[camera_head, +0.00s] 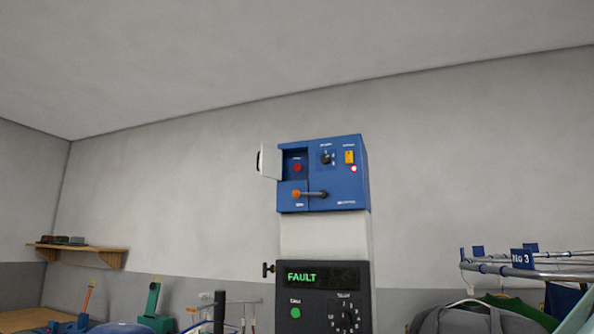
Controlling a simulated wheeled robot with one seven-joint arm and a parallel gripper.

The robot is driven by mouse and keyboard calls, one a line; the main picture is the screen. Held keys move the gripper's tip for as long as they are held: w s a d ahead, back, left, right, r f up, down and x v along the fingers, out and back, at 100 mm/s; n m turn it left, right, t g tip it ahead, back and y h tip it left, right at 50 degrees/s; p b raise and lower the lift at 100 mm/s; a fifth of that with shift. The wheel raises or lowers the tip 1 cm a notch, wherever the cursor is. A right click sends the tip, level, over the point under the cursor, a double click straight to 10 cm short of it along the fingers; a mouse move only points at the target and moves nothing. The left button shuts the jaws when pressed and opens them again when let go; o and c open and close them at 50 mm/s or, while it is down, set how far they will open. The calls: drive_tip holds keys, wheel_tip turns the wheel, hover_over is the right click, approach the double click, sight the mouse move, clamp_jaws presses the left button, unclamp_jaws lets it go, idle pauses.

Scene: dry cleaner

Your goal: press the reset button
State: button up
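A blue control box (340,180) is fixed high on a pale column. Its white flap (268,160) stands open to the left and uncovers a recess with a red button (297,168). A dark rotary knob (326,158), a yellow switch (350,157) and a lit red lamp (354,169) sit to the right. Below, a dark panel has a display (322,277) reading FAULT and a green button (295,313). The small labels are too blurred to tell which button is reset. My gripper is not in view.
A rail with hanging clothes (480,318) and a sign reading No 3 (522,259) stands at the right. A wooden wall shelf (82,250) is at the left. A black handle (268,269) sticks out left of the display. The wall around the box is bare.

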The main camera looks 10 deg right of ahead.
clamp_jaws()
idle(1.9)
